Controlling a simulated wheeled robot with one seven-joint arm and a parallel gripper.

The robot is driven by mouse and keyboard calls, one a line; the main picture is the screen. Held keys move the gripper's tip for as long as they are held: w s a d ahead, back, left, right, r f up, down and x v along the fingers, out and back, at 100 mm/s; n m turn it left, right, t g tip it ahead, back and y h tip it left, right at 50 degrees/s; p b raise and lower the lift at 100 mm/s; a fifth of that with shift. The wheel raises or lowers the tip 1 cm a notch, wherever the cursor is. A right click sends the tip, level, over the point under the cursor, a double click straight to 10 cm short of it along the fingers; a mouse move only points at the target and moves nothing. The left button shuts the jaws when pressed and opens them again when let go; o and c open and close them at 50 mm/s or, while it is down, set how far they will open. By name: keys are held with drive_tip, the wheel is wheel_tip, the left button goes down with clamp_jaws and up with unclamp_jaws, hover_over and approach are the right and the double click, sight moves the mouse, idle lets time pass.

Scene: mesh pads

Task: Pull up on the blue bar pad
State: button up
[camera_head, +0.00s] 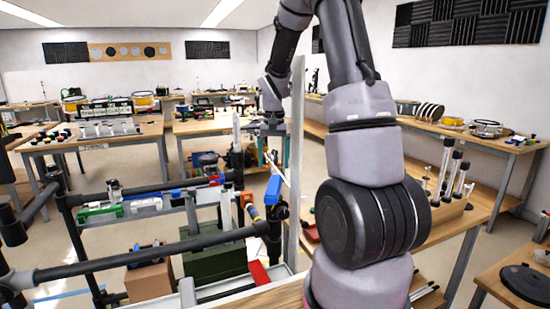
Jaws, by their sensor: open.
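A blue pad (273,189) sits upright near the right end of the dark bar frame, close to a pale vertical post. It is the largest blue piece in view, but I cannot tell for certain that it is the bar pad. My gripper (270,150) is open and points down, above the blue pad and apart from it. Its fingertips are small and partly lost against the clutter behind. Smaller blue pieces (176,194) show on the rail farther left.
Dark bars (150,254) cross the lower left. The pale post (295,165) stands right beside my gripper. A green box (215,262) and a brown box (150,281) are under the frame. Tall tubes (445,165) stand on the right bench.

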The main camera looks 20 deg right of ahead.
sight(274, 185)
wheel_tip(274, 185, down, 10)
drive_tip(key=shift+f, duration=0.15)
idle(0.3)
clamp_jaws()
